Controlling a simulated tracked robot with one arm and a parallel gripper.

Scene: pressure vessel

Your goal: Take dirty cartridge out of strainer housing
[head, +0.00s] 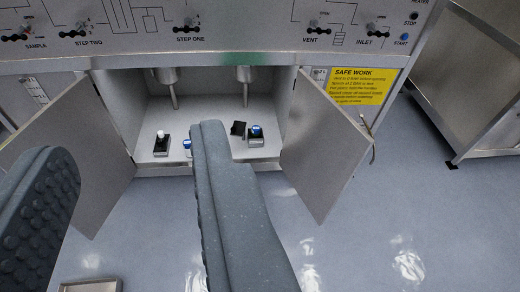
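My gripper (135,150) is open and empty, with its two grey fingers wide apart in the foreground. Its right finger hides part of the cabinet opening. No dirty cartridge can be made out. On the cabinet floor stand a black item with a white top (161,143), a partly hidden blue-and-white item (187,147), a dark block (238,128) and a blue-topped item in a dark holder (256,133).
The cabinet's left door (75,150) and right door (325,145) stand open towards me. Above is a panel (260,30) with several valves. A yellow safety sign (362,86) is at right. A metal tray (92,286) lies bottom left.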

